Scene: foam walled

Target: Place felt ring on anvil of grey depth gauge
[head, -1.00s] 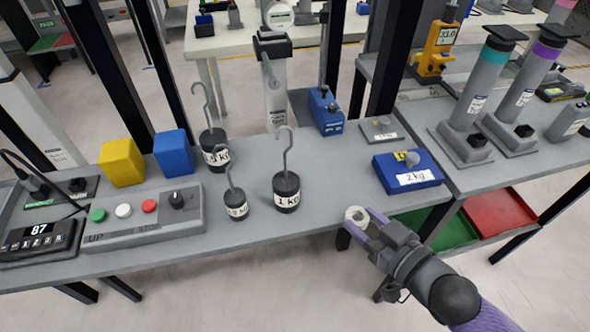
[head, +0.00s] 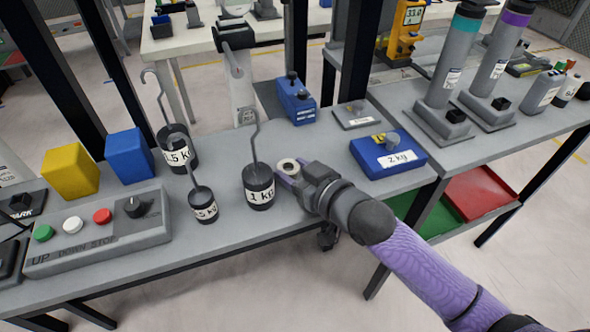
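The felt ring (head: 288,164) is a small cream ring with a dark hole. My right gripper (head: 286,172) has purple fingers and is shut on it, holding it over the grey bench just right of the 1 kg weight. My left gripper is not in view.
Hooked weights, including the 1 kg weight (head: 259,188), stand left of the ring. A blue box (head: 297,100) lies behind, a blue 2 kg block (head: 388,157) right. Grey columns (head: 453,75) stand on the right bench. A button panel (head: 98,230) is left.

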